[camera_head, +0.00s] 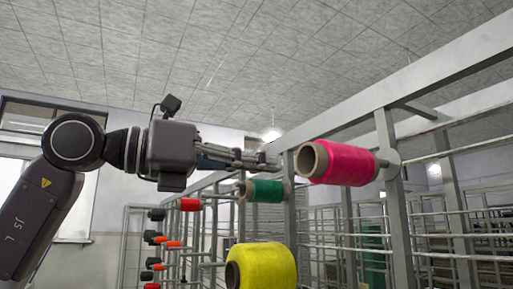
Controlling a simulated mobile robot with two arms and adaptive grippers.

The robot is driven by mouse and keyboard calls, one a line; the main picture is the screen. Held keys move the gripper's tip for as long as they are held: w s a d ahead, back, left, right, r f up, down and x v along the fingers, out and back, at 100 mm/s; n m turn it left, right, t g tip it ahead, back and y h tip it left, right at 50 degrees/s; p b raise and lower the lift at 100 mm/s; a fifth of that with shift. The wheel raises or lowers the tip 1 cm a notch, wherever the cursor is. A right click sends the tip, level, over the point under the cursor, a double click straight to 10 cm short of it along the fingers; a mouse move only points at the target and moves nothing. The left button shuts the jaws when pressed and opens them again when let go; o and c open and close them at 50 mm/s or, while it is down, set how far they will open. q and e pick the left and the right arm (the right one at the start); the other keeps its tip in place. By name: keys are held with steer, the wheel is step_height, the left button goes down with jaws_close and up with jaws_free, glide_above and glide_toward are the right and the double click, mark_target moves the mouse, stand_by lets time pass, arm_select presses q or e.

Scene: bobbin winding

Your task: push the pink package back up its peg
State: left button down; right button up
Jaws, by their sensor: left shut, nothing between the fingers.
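The pink package (345,163) is a thread cone on a cardboard tube, lying roughly level on a peg of the grey metal frame. Its open tube end faces left, and its far right end is close to a round grey disc (390,165) at the frame post. My left gripper (272,160) reaches in from the left with its fingers shut and empty. Its fingertips are just left of the open tube end; I cannot tell whether they touch it. The peg inside the tube is hidden. My right gripper is not in view.
A green package (265,190) sits below and behind my left fingertips. A large yellow package (262,268) is lower, near the bottom edge. Smaller red packages (188,204) hang farther back. Metal posts and rails (393,190) fill the right side. The space above my arm is clear.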

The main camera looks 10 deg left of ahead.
mark_target(318, 158)
arm_select(q)
steer(key=shift+t+y, duration=0.3)
steer(key=shift+t, duration=0.2)
steer(key=shift+w+d+r+p, duration=0.3)
steer(key=shift+w+d, duration=0.15)
steer(key=shift+d, duration=0.45)
steer(key=shift+w+d+r+p, duration=0.25)
steer(key=shift+w+d, duration=0.15)
steer(key=shift+d, duration=0.5)
steer(key=shift+w+d+r+p, duration=0.3)
steer(key=shift+w+d, duration=0.15)
steer(key=shift+d, duration=0.45)
